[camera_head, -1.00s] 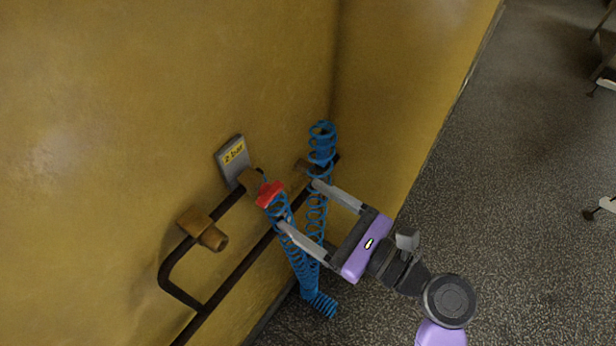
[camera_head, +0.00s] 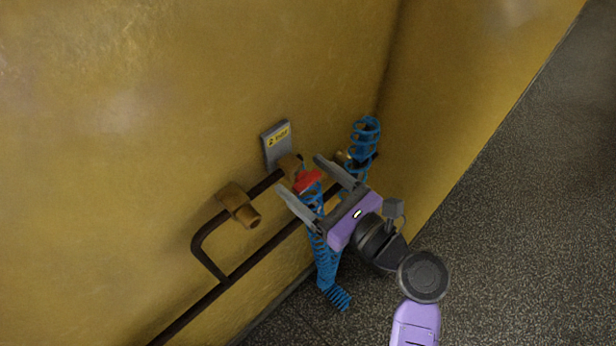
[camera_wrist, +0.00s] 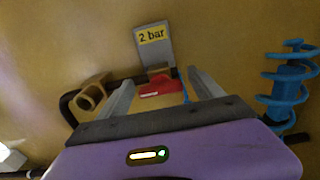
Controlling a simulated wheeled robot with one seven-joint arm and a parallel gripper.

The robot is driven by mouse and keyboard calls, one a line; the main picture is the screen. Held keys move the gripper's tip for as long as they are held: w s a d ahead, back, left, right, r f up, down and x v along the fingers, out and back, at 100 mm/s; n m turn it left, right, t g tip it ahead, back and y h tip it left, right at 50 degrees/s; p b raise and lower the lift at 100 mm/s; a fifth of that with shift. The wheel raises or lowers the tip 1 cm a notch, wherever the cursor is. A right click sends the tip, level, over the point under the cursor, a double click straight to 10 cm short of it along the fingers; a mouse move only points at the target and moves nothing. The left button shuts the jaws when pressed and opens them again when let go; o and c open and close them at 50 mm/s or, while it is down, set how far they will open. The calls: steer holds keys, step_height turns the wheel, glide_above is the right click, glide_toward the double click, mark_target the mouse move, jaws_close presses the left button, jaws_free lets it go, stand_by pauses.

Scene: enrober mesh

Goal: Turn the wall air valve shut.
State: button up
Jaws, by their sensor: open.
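The air valve's red handle (camera_head: 308,181) sits on a brass fitting (camera_head: 290,167) on the wall pipe, below a grey plate (camera_head: 277,146) marked "2 bar". My gripper (camera_head: 302,174) is open, with one finger on either side of the red handle in the head view. In the wrist view the red handle (camera_wrist: 160,89) shows between the two fingers, just beyond their tips or level with them. I cannot tell whether either finger touches it. The plate (camera_wrist: 153,44) stands above it in that view.
A blue coiled hose (camera_head: 327,262) hangs below the valve, partly behind my gripper. A second blue coil (camera_head: 364,139) is near the wall corner. A brass outlet (camera_head: 238,206) is to the left on the dark pipe (camera_head: 215,292). Speckled floor (camera_head: 500,230) is open at right.

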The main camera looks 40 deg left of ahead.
steer(key=c, duration=1.4)
